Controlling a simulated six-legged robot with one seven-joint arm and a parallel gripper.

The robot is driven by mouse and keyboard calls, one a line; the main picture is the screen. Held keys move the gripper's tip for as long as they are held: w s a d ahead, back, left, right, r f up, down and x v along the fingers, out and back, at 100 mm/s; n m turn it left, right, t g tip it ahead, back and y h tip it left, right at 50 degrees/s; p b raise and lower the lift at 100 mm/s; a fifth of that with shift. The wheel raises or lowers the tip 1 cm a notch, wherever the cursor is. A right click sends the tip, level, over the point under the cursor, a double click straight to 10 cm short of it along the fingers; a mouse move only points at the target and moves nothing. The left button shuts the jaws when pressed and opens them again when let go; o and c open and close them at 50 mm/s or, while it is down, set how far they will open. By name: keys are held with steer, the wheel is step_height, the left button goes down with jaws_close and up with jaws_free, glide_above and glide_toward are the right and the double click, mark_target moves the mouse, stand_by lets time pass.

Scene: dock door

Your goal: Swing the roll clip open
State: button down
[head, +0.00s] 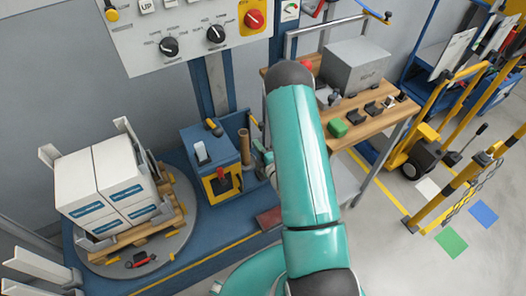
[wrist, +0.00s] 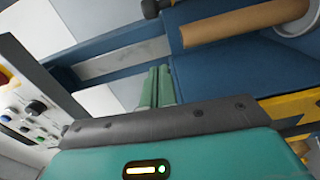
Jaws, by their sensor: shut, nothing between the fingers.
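A brown cardboard roll (head: 244,146) stands upright at the blue stand beside the control box. In the wrist view a brown roll (wrist: 245,22) lies across the upper right, with a pale round end at the corner. A dark knob-like part (wrist: 152,8) shows at the top edge, left of the roll; I cannot tell whether it belongs to the roll clip. I cannot clearly make out the clip itself. My gripper (wrist: 156,87) has its green fingers together and empty, apart from the roll and to its lower left. In the head view my arm largely hides the gripper.
A blue control box (head: 208,165) with a red switch is left of the roll. A pallet of white boxes (head: 108,185) sits on a round turntable (head: 180,235). A wooden workbench (head: 370,122) stands to the right. A control panel (head: 190,32) hangs above.

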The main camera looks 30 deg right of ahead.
mark_target(261, 127)
steer(key=w+d, duration=0.3)
steer(key=w, duration=0.3)
steer(key=shift+d+f, duration=0.15)
steer(key=shift+d, duration=0.25)
steer(key=shift+s+d, duration=0.1)
steer(key=shift+d, duration=0.05)
steer(key=shift+s+d, duration=0.1)
steer(key=shift+d, duration=0.75)
steer(key=d, duration=0.5)
steer(key=shift+w+d, duration=0.15)
steer(key=shift+w, duration=0.25)
steer(key=shift+w+d, duration=0.1)
